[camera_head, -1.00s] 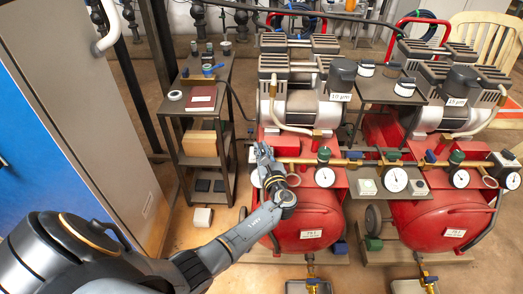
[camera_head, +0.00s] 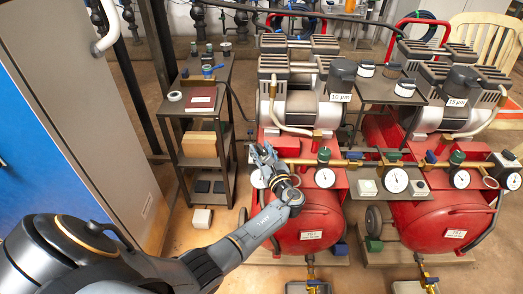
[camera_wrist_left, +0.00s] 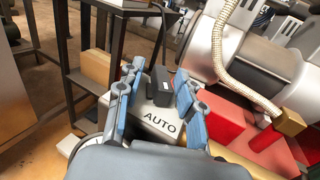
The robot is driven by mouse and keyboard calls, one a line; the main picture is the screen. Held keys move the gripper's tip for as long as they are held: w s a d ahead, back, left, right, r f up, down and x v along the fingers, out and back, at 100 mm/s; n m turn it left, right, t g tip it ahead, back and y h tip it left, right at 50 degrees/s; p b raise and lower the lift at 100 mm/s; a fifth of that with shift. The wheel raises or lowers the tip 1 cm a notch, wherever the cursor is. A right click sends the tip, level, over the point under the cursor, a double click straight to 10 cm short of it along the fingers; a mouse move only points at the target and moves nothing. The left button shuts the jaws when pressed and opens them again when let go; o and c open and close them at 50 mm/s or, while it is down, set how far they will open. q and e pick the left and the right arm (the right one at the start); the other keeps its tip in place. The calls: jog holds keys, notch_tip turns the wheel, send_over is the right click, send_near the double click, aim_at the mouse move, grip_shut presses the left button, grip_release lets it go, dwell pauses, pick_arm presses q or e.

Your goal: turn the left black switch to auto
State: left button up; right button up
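The left black switch (camera_wrist_left: 160,88) stands up from a light grey box (camera_wrist_left: 152,118) marked AUTO in the left wrist view. My left gripper (camera_wrist_left: 159,70) is open, with its blue-padded fingers on either side of the switch. The right finger looks very near the switch; I cannot tell whether it touches. In the head view my left gripper (camera_head: 264,155) is at the left end of the brass manifold pipe (camera_head: 298,161), over the left red compressor tank (camera_head: 312,222), and hides the switch. The switch's pointing direction is unclear. My right gripper is not in view.
A dark shelf rack (camera_head: 205,120) with a red book (camera_head: 201,98) and a cardboard box (camera_head: 200,144) stands left of the gripper. Gauges and green-capped valves line the pipe to the right. A second red compressor tank (camera_head: 432,222) stands further right.

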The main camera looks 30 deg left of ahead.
pick_arm(q)
jog(key=v, duration=1.2)
dwell(0.3)
